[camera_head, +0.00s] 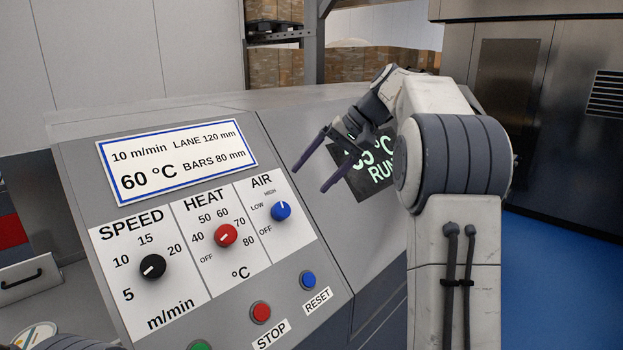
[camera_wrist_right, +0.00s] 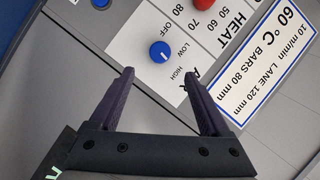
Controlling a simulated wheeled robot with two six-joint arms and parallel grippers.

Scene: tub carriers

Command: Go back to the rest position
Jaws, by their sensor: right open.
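My right gripper (camera_head: 310,179) is open and empty, held in the air near the right side of the control panel (camera_head: 330,248). In the right wrist view its two dark fingers (camera_wrist_right: 158,72) stand apart with nothing between them. The blue AIR knob (camera_head: 281,211) is just to the left of the fingertips in the head view, apart from them; it also shows in the right wrist view (camera_wrist_right: 160,52). My left gripper is not in view.
The panel also bears a black SPEED knob (camera_head: 152,266), a red HEAT knob (camera_head: 225,235), a red STOP button (camera_head: 260,312), a blue RESET button (camera_head: 308,280) and a green button (camera_head: 200,346). My right arm partly hides a dark display (camera_head: 355,184). Blue floor (camera_head: 560,270) is clear at right.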

